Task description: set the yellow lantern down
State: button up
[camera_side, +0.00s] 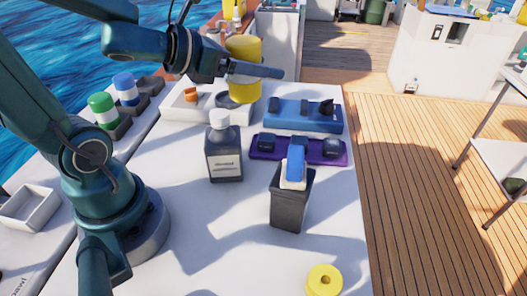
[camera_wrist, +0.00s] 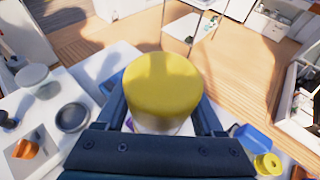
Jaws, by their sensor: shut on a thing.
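The yellow lantern (camera_side: 243,48) is in the air at the upper middle of the side view, with a yellow cap above and a yellow base below the fingers. My gripper (camera_side: 258,71) is shut around its middle and holds it roughly upright. In the wrist view the lantern's round yellow top (camera_wrist: 163,80) fills the centre, between the two fingers of my gripper (camera_wrist: 163,112). The lantern appears above the back of the white table (camera_side: 205,255), near a pale tray (camera_side: 172,113). Its exact height over the surface is hard to tell.
The pale tray holds an orange piece (camera_side: 190,94) and a dark round piece (camera_side: 228,100). A blue tray (camera_side: 305,122), a purple tray (camera_side: 298,155), a dark bottle (camera_side: 224,155) and a black bin (camera_side: 287,205) stand nearby. A yellow ring (camera_side: 324,281) lies in front. The table's front middle is clear.

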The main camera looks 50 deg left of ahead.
jog(key=shift+s+a+f+m+g+h, duration=0.15)
jog(key=shift+a+f+m+g+h, duration=0.3)
jog(key=shift+a+f+m+h, duration=1.45)
jog(key=shift+s+a+f+m+g+h, duration=0.25)
jog(key=shift+a+f+g+h, duration=0.2)
jog(key=shift+f, duration=2.95)
jog(key=shift+s+a+f+m+g+h, duration=0.1)
jog(key=shift+a+f+m+g+h, duration=0.3)
jog(key=shift+a+f+m+h, duration=1.5)
jog(key=shift+d+f+n+y, duration=0.35)
jog(key=shift+f+n+y, duration=0.1)
jog(key=shift+f, duration=0.25)
jog(key=shift+d+f+n+y, duration=0.3)
jog(key=shift+f+n+y, duration=0.1)
jog(key=shift+f, duration=0.25)
jog(key=o, duration=1.6)
jog(key=shift+s+a+r, duration=0.15)
jog(key=shift+s+a, duration=0.05)
jog(key=shift+a, duration=0.05)
jog(key=v, duration=0.2)
jog(key=shift+s+a+r, duration=0.1)
jog(key=shift+s+a, duration=0.15)
jog(key=shift+s, duration=0.05)
jog(key=shift+w+d+r, duration=0.1)
jog(key=shift+r, duration=1.65)
jog(key=shift+w+d+r, duration=0.1)
jog(key=shift+r, duration=1.6)
